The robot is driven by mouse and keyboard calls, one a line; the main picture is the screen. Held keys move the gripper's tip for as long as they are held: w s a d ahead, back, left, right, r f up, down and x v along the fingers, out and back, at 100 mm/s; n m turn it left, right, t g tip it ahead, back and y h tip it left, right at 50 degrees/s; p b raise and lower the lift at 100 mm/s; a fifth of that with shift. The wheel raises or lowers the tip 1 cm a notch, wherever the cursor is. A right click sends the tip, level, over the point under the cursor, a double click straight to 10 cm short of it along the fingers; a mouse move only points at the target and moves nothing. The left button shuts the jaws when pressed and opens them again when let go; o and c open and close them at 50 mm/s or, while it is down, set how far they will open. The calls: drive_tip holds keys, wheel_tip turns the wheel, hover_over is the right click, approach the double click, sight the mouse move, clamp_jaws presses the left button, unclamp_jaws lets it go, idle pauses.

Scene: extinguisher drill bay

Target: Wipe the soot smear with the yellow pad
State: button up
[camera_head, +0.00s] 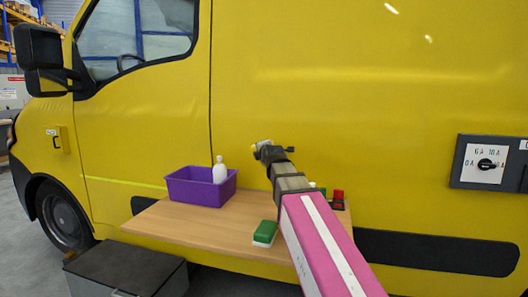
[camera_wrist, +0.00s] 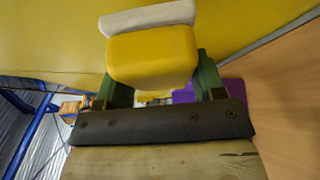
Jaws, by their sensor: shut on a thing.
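The yellow pad (camera_wrist: 152,57) has a pale grey-white layer (camera_wrist: 148,17) on its far side. My gripper (camera_wrist: 153,78) is shut on it, with a dark green finger at each side. In the head view my gripper (camera_head: 264,151) is raised above the table, in front of the yellow van side, and only a small part of the pad (camera_head: 263,143) shows there. I cannot tell whether the pad touches the van. I make out no soot smear in either view; my arm and the pad hide part of the scene.
A wooden table (camera_head: 222,226) stands below. It bears a purple bin (camera_head: 190,189), a white bottle (camera_head: 220,172), a green and white block (camera_head: 265,233) and a red object (camera_head: 338,196). A dial panel (camera_head: 487,163) is at right. A grey case (camera_head: 125,270) is at lower left.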

drive_tip(key=shift+s+a, duration=0.2)
drive_tip(key=shift+s, duration=0.3)
drive_tip(key=s, duration=0.1)
drive_tip(key=s+a, duration=0.1)
drive_tip(key=shift+s, duration=0.4)
idle(0.4)
